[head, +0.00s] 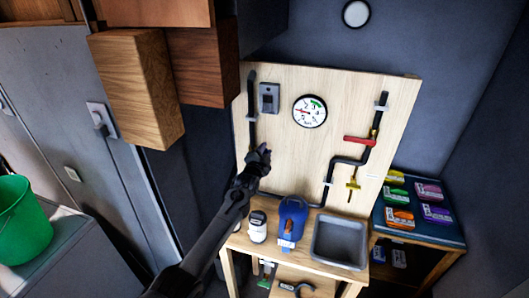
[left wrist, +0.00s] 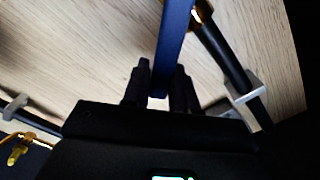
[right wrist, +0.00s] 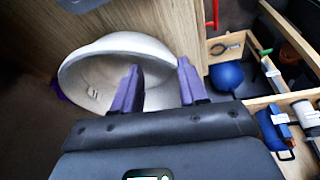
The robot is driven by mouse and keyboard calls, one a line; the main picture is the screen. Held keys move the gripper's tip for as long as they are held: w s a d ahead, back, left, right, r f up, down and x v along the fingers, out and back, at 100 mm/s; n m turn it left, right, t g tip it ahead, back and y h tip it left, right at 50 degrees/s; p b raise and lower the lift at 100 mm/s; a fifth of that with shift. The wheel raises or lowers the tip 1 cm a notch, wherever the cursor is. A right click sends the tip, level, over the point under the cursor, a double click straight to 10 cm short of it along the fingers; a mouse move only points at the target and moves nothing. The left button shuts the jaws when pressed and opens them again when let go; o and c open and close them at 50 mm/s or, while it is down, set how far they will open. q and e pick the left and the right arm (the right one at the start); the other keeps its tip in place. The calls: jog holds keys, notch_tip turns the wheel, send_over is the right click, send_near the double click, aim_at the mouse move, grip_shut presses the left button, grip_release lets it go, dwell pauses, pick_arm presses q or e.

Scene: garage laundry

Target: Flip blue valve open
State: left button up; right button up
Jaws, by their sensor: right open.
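In the left wrist view the blue valve's long handle (left wrist: 174,42) runs down from the top edge to between the fingers of my left gripper (left wrist: 162,90). The fingers are close together, one on each side of the handle. In the head view my left gripper (head: 260,158) is at the left side of the wooden board, beside the black pipe (head: 252,105), and hides the blue valve. In the right wrist view my right gripper (right wrist: 162,88) is open and empty, in front of a pale round basin (right wrist: 85,75).
The wooden board (head: 345,100) also carries a gauge (head: 309,111), a switch box (head: 269,97), a red valve (head: 359,140) and a yellow valve (head: 353,184). Below are a white jar (head: 257,228), a blue container (head: 292,217) and a grey sink (head: 340,243). Wooden cabinets (head: 137,85) hang upper left.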

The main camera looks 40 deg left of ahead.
pick_arm(q)
grip_shut()
jog(key=shift+s+a+r+n+p, duration=0.2)
jog(key=shift+a+r+n+p, duration=0.45)
jog(key=shift+n, duration=0.45)
jog(key=shift+s+a+r+n, duration=0.15)
jog(key=shift+a+r+n, duration=0.2)
jog(key=shift+n, duration=0.65)
jog(key=shift+o, duration=2.1)
grip_release()
jog(key=shift+r, duration=0.1)
